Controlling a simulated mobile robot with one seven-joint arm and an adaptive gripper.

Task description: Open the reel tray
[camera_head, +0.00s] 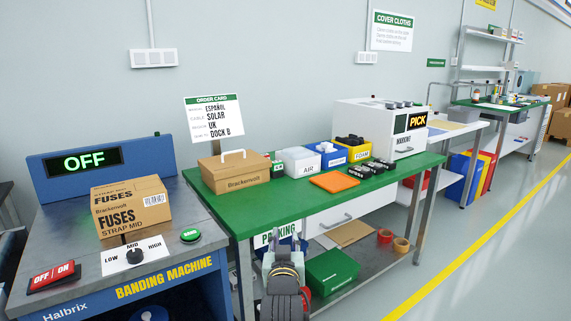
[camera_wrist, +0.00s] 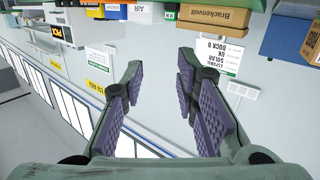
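No label in view reads reel tray. A white drawer (camera_head: 318,224) with a grey bar handle (camera_head: 335,222) sits shut under the green bench top (camera_head: 222,205). A white machine (camera_head: 362,122) with a lit PICK display (camera_head: 416,121) stands on the bench's far end. Its front has a handle (camera_head: 404,149), and that front looks closed. My gripper (camera_wrist: 158,72) is open and empty in the wrist view, its two padded fingers wide apart and touching nothing. The wrist view is upside down. In the head view my arm shows at the bottom, in front of the bench.
A Brackenvolt carton (camera_head: 234,172), several bins, an orange pad (camera_head: 334,182) and small black parts stand on the bench. A banding machine (camera_head: 150,262) showing OFF, with a Fuses box (camera_head: 130,212), is at left. A green box (camera_head: 333,272) is below. The floor at right is clear.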

